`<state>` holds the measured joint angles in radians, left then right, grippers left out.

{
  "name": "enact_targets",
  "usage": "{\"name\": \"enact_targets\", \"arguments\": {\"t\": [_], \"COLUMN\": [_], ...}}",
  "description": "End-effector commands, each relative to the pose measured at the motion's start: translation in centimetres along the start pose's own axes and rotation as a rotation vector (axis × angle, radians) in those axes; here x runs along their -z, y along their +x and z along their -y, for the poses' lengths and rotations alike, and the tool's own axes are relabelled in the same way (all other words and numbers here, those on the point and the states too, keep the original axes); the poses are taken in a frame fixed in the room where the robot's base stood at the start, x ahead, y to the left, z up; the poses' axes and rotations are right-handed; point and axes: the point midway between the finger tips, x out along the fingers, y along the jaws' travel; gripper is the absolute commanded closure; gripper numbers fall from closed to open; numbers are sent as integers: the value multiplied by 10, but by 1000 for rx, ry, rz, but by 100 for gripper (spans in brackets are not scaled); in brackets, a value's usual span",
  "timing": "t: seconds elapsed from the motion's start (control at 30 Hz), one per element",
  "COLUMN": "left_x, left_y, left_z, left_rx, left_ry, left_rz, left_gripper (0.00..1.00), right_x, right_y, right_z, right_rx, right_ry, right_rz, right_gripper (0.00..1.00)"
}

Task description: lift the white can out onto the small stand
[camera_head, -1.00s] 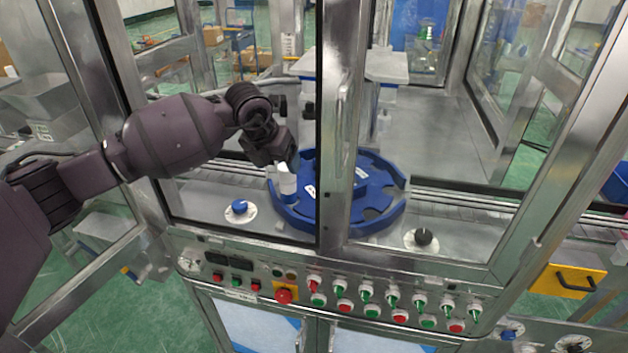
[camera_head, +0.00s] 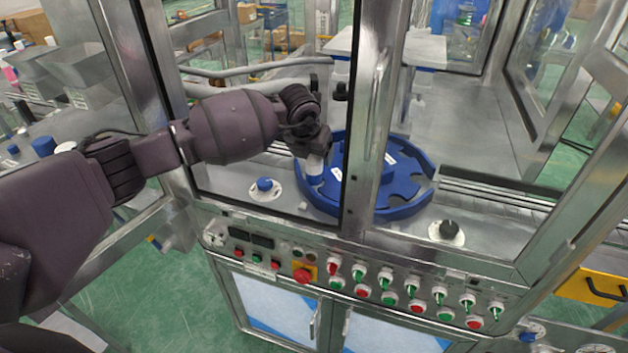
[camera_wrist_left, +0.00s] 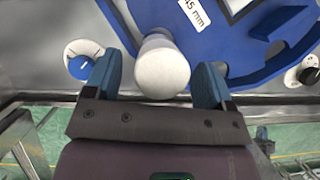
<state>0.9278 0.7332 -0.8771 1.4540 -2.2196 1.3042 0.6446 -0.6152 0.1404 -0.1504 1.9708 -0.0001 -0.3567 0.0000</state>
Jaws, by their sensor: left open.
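The white can (camera_head: 315,169) stands upright in a pocket at the left rim of the blue round star-wheel (camera_head: 405,207). In the left wrist view the can's round pale top (camera_wrist_left: 163,70) lies between the two blue fingers. My left gripper (camera_head: 314,152) is open above the can, and the wrist view shows it with a gap on the right finger's side (camera_wrist_left: 157,84). Whether the left finger touches the can is hard to tell. I cannot make out the small stand for sure. My right gripper is not in view.
A metal door post (camera_head: 372,120) stands just right of my left gripper. A blue knob (camera_head: 265,186) on a white disc is left of the wheel, and a black knob (camera_head: 449,229) is to its right. A panel of buttons (camera_head: 360,285) runs along the front.

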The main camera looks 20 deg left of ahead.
Motion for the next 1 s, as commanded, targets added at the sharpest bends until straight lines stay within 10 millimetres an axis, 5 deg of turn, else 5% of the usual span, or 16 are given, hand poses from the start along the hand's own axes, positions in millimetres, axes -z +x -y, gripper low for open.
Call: {"name": "enact_targets", "arguments": {"t": [0.17, 0.47, 0.93, 1.0], "left_x": [0, -1, 0, -1], "left_y": [19, 20, 20, 20], "left_z": [0, 0, -1, -1], "left_rx": [0, 0, 0, 0], "left_ry": [0, 1, 0, 0], "left_rz": [1, 2, 1, 2], "left_gripper": [23, 23, 94, 94], "right_x": [-7, -3, -3, -3], "right_y": [8, 8, 8, 8], "right_z": [1, 1, 1, 1], "right_rx": [1, 1, 1, 1], "right_ry": [-2, -3, -3, -3], "right_rz": [-4, -11, -11, -10], "right_gripper": [100, 100, 100, 100]}}
